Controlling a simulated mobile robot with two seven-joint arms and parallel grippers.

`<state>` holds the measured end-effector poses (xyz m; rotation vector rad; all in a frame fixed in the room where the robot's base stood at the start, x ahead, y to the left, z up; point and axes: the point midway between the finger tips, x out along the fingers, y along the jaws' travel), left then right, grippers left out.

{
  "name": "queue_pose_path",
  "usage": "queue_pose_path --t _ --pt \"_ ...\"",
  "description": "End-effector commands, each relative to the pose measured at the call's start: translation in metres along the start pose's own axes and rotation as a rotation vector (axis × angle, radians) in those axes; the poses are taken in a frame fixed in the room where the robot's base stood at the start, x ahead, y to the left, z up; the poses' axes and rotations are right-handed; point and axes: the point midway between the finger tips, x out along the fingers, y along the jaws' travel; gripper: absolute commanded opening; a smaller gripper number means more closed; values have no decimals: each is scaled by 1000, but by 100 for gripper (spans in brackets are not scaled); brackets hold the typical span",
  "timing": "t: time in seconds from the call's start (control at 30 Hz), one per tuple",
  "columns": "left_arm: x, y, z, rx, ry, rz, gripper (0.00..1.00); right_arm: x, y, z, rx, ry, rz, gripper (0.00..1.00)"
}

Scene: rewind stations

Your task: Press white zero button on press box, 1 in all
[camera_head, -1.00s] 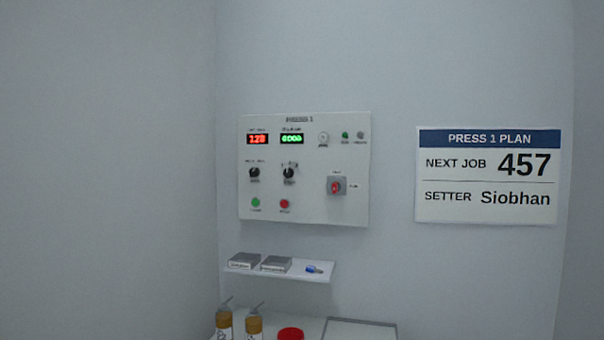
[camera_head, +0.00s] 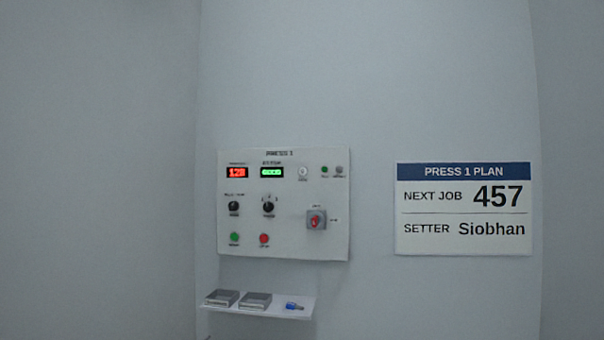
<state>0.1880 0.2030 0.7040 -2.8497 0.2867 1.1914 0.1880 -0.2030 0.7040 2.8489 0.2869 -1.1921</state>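The press box (camera_head: 283,225) is a pale panel on the back wall, left of centre. Its white button (camera_head: 303,172) is small and round, in the top row right of the green display (camera_head: 272,172). A red display (camera_head: 237,172) showing what looks like 128 is at the top left. Below are two black knobs, a green button (camera_head: 235,238), a red button (camera_head: 264,239) and a red rotary switch (camera_head: 316,219) on a grey plate. The small labels are too blurred to read surely. Neither gripper is in view.
A white shelf (camera_head: 259,311) under the box holds two grey blocks (camera_head: 255,301) and a small blue item (camera_head: 293,306). A sign (camera_head: 464,208) reading PRESS 1 PLAN, NEXT JOB 457, SETTER Siobhan hangs to the right. The space before the panel looks clear.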

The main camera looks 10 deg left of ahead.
Motion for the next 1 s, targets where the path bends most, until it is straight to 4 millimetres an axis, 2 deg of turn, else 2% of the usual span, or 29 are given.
queue_pose_path --t 0.03,0.27,1.0 --pt "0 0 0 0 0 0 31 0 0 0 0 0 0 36" --pt "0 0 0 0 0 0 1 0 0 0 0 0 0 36" --pt "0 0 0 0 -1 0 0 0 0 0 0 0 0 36"
